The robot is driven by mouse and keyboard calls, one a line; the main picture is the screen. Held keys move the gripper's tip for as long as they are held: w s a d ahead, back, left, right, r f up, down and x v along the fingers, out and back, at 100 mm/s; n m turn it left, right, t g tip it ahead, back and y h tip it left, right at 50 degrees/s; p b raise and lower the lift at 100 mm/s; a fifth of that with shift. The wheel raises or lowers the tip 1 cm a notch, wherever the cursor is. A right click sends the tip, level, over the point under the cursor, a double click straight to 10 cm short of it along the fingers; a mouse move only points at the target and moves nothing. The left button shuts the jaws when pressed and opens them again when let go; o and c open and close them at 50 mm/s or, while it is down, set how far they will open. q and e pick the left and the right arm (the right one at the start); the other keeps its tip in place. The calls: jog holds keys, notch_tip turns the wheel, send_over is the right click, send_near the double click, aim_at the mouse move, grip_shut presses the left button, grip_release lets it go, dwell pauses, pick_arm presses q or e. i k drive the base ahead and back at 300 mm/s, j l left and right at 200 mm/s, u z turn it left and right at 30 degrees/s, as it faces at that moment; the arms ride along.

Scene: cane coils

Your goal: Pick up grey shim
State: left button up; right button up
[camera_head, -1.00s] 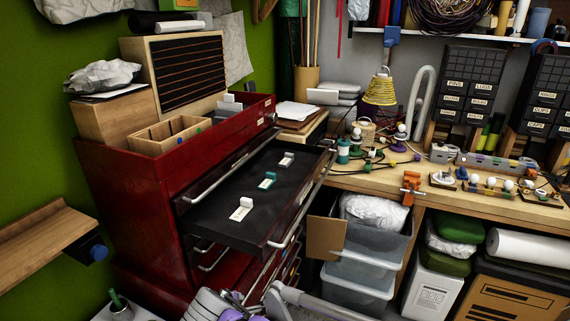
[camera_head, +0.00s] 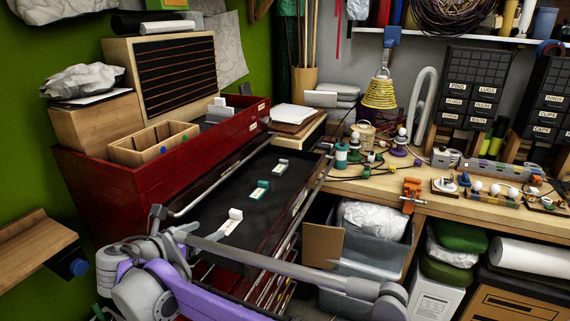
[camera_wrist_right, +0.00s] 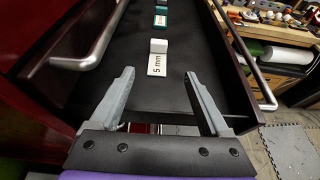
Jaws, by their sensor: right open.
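Three small shims with label plates lie in a row in the open black drawer (camera_head: 225,262). The nearest is a whitish block (camera_head: 235,214) with a white tag, which reads "5 mm" in the right wrist view (camera_wrist_right: 157,64). The middle one is teal (camera_head: 260,190), and the far one is pale (camera_head: 281,166). I cannot tell for sure which is the grey shim; the nearest and far ones both look pale. My right gripper (camera_wrist_right: 159,76) is open and empty, with the nearest shim ahead between its fingers, apart from them. My left gripper is not in view.
The drawer's front handle (camera_wrist_right: 261,80) runs along one side and the upper drawer's handle (camera_wrist_right: 98,40) along the other. The red cabinet (camera_head: 95,185) stands at the left. A cluttered wooden bench (camera_head: 465,208) lies to the right.

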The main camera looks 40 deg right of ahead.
aim_at(283, 164)
jog(key=i+l, duration=0.1)
jog(key=l, duration=0.35)
jog(key=i+l, duration=0.15)
jog(key=l, duration=0.25)
jog(key=i+l, duration=0.1)
jog(key=l, duration=0.35)
jog(key=i+l, duration=0.15)
jog(key=l, duration=0.25)
